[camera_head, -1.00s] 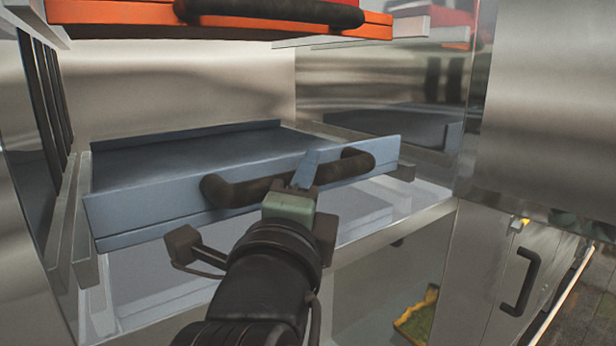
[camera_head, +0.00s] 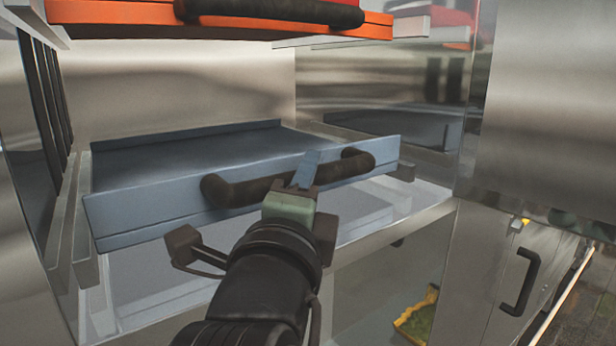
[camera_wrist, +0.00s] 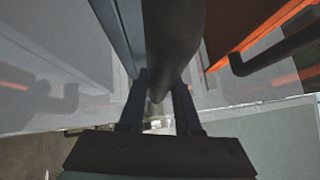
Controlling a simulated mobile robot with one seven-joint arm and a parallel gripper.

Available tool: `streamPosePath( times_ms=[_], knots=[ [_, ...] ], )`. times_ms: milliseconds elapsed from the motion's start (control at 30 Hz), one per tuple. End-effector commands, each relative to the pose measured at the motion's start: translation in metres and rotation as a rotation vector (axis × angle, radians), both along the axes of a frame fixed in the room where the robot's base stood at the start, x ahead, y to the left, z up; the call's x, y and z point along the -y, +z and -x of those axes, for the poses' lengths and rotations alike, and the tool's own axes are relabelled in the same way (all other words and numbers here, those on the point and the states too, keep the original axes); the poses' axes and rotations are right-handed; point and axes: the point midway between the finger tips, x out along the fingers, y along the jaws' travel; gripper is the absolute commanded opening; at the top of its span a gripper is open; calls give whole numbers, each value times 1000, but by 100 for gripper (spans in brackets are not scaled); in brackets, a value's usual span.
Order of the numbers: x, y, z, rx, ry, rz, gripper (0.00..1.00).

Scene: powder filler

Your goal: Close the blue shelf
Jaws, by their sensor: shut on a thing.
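The blue shelf (camera_head: 150,213) is a shallow tray-like drawer with a dark bar handle (camera_head: 235,192) on its front. It sits on side rails inside a metal cabinet, and its interior shows behind the front panel. My gripper (camera_head: 306,172) is at the middle of the handle, its fingers closed around the bar. In the wrist view the dark handle (camera_wrist: 172,45) runs between the two fingers of my gripper (camera_wrist: 160,100). The lower finger and part of the bar are hidden behind my wrist in the head view.
An orange shelf (camera_head: 120,17) with a dark handle (camera_head: 270,10) is above. A pale surface (camera_head: 150,280) lies below the blue shelf. A metal panel (camera_head: 550,100) stands at right, above a cabinet door with a black handle (camera_head: 522,283). A yellow-edged object (camera_head: 418,316) lies lower right.

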Motion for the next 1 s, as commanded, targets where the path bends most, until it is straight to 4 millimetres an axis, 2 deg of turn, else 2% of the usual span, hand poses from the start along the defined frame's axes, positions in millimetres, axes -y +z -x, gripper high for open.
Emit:
streamPosePath(
  times_ms=[67, 333, 667, 700, 833, 1000],
  knots=[
    [0, 1, -1, 4, -2, 1, 0],
    [-19, 1, -27, 5, -2, 1, 0],
    [-22, 3, -29, 8, 2, 0, 0],
    [-22, 3, -29, 9, 2, 0, 38],
    [-22, 2, -29, 7, 2, -1, 61],
    [-22, 1, -29, 3, 1, 0, 62]
  ],
)
